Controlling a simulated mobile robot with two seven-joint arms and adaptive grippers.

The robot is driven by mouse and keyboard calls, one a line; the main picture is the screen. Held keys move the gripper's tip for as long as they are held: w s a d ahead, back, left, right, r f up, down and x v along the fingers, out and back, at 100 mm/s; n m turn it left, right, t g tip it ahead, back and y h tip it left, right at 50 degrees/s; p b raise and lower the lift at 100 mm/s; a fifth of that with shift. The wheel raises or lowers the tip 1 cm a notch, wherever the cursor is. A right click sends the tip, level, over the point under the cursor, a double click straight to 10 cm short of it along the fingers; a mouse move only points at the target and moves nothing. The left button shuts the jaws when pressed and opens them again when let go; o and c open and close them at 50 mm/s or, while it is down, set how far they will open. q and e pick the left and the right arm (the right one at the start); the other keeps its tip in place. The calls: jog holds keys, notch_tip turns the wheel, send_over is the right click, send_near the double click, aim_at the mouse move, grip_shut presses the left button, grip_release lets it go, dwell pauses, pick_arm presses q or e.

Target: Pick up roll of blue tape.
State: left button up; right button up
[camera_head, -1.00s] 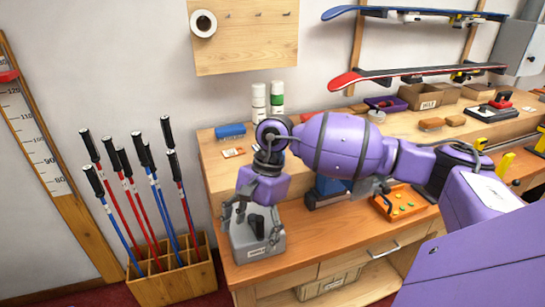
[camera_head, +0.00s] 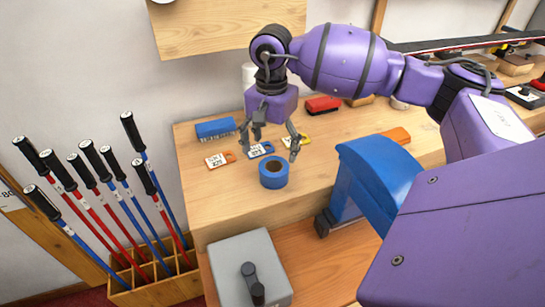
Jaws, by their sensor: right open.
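A roll of blue tape (camera_head: 273,174) lies flat on the raised wooden shelf of the bench, near its front edge. My right gripper (camera_head: 273,148) points down just above and behind the roll in the picture, fingers spread apart and empty. The exact gap between fingers and roll is hard to tell. My left gripper is not in view.
Tags, an orange one (camera_head: 219,159), a blue one and a yellow one, lie near the roll. A blue brush-like block (camera_head: 215,128) and a red one (camera_head: 323,104) lie behind. A grey box (camera_head: 249,272) stands lower in front. Ski poles stand in a wooden rack (camera_head: 160,287) at left.

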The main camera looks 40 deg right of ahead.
aim_at(274, 170)
jog(key=f, duration=0.2)
jog(key=shift+s+f+p, duration=0.25)
jog(key=shift+f+p, duration=0.05)
jog(key=shift+f, duration=0.1)
notch_tip(274, 170, down, 4)
jog(key=shift+s+d+f+p, duration=0.1)
jog(key=shift+s+f+p, duration=0.1)
jog(key=shift+p, duration=0.3)
jog(key=shift+f, duration=0.2)
jog(key=c, duration=1)
jog(key=shift+c, duration=0.4)
